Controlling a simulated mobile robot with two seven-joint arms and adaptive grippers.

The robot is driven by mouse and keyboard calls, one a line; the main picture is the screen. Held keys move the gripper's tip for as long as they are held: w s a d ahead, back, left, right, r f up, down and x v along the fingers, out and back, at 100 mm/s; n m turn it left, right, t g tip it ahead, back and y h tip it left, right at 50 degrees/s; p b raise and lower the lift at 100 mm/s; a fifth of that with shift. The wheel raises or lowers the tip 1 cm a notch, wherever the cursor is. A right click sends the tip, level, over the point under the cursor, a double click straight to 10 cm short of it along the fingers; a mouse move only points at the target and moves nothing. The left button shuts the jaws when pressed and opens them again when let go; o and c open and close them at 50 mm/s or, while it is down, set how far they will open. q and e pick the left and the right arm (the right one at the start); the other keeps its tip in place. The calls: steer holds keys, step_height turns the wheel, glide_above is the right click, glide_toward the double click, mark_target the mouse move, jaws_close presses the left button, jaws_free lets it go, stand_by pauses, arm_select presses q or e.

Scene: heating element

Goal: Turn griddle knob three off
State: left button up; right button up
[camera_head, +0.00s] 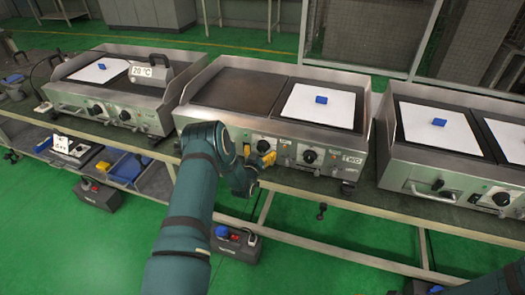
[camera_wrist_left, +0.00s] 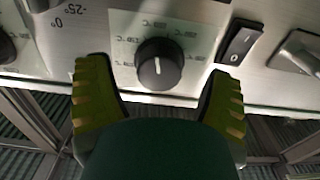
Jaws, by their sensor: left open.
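The middle griddle (camera_head: 240,92), marked "TWO", has a steel front panel with knobs. My left gripper (camera_head: 262,158) is at the left half of that panel. In the left wrist view a round black knob (camera_wrist_left: 159,64) with a white pointer line sits on a pale dial plate with temperature marks. My open left gripper (camera_wrist_left: 160,75) has one yellow-green finger on each side of it, with visible gaps. The panel's other black knob (camera_head: 310,156) is to the right. No knob number is readable. My right gripper is not in view.
In the wrist view a black rocker switch (camera_wrist_left: 238,42) stands close to the right finger. Other griddles stand left (camera_head: 110,85) and right (camera_head: 455,130) on the same bench. A blue block (camera_head: 321,99) lies on a white sheet on the middle griddle.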

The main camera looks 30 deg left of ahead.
arm_select(q)
steer(key=shift+x, duration=1.05)
steer(key=c, duration=1.2)
